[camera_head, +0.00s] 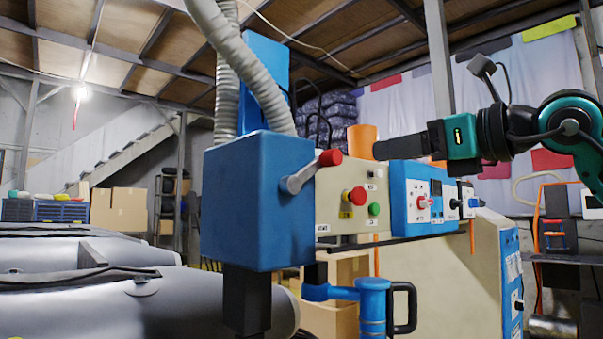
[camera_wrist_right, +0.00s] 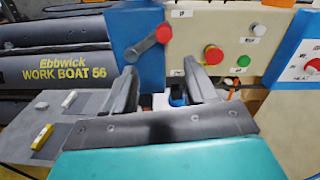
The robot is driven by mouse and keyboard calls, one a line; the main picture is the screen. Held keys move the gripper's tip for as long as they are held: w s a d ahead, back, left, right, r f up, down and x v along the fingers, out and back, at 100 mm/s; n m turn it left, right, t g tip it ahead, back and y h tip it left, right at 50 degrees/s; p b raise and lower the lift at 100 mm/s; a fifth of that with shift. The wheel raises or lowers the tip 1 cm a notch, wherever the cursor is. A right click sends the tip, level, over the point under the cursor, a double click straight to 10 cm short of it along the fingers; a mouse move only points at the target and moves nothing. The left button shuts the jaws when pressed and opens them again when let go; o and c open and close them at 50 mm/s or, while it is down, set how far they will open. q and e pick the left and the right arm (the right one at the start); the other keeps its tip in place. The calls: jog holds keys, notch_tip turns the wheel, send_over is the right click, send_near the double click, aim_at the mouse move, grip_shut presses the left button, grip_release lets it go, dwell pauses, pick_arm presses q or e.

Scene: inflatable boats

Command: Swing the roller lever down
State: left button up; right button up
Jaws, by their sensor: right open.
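The roller lever (camera_head: 305,177) is a short grey arm with a red knob (camera_head: 330,157) on the side of the blue box (camera_head: 257,200). It tilts up and to the right from its pivot. In the right wrist view the lever (camera_wrist_right: 142,47) and its red knob lie beyond the fingertips, above the gap between them. My right gripper (camera_head: 383,149) is to the right of the lever in the head view, apart from it. In the wrist view my right gripper (camera_wrist_right: 163,78) has two dark fingers spread, with nothing held. My left gripper is not in view.
A cream panel (camera_head: 340,226) with red and green buttons adjoins the blue box, and a blue control box (camera_head: 410,208) follows. A blue clamp (camera_head: 372,300) with a black handle hangs below. Grey inflatable boats (camera_head: 90,310) lie at left.

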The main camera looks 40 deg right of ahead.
aim_at(338, 159)
jog(key=shift+h, duration=0.3)
jog(key=w+p, duration=0.2)
jog(key=w, duration=0.1)
jog(key=w+p, duration=0.3)
jog(key=w, duration=0.1)
jog(key=w+p, duration=0.3)
jog(key=w, duration=0.1)
jog(key=shift+a+r, duration=0.25)
jog(key=shift+r, duration=0.15)
jog(key=shift+w+a+f+p, duration=0.1)
jog(key=shift+w+p, duration=0.4)
jog(key=shift+p, duration=0.05)
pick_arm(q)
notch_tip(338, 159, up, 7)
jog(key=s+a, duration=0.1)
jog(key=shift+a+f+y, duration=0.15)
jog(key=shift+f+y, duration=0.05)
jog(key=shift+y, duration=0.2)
pick_arm(e)
jog(key=shift+w+f, duration=0.1)
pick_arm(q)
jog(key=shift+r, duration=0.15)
pick_arm(e)
grip_shut()
